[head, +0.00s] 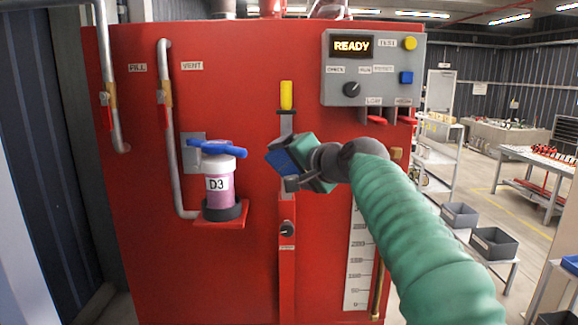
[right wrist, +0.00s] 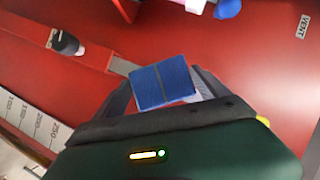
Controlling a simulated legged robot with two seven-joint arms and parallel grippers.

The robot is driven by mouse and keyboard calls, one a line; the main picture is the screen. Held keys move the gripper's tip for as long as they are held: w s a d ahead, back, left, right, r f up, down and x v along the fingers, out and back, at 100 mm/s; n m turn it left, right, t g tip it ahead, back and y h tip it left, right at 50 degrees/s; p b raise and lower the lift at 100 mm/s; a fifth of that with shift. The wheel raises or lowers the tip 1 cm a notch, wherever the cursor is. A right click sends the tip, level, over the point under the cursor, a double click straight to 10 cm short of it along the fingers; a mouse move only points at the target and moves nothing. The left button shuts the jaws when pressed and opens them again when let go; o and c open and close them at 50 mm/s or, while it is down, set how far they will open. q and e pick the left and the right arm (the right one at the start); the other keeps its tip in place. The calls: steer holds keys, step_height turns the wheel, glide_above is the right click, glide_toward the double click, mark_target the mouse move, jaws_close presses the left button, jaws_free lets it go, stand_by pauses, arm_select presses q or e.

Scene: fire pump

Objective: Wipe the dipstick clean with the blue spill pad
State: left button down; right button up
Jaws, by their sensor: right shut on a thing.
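The blue spill pad (head: 281,163) is in my right gripper (head: 290,168), in front of the red cabinet. In the right wrist view the pad (right wrist: 163,84) shows as a flat blue square with a dark line across it, between the fingers of the right gripper (right wrist: 165,92). The dipstick's yellow handle (head: 287,95) stands upright just above the pad, with a grey piece under it. The gripper hides what lies lower, so I cannot tell if the pad touches the dipstick. My left gripper is not in view.
The red cabinet (head: 240,270) fills the middle. A jar marked D3 (head: 219,185) with a blue handle sits on a bracket at left, beside the vent pipe (head: 170,130). A grey READY panel (head: 373,70) is at upper right. Benches and grey bins (head: 493,243) stand beyond.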

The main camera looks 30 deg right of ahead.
step_height(320, 180, up, 4)
steer(key=p, duration=0.4)
steer(key=shift+r, duration=0.25)
stand_by(0.3)
steer(key=shift+s+a+f+b, duration=0.1)
steer(key=shift+s+a+b, duration=0.05)
steer(key=shift+s+b, duration=0.15)
steer(key=shift+s+a+b, duration=0.15)
steer(key=shift+s, duration=0.25)
steer(key=s+a+b, duration=0.2)
steer(key=s+a, duration=0.1)
steer(key=s, duration=0.2)
steer(key=shift+a, duration=0.2)
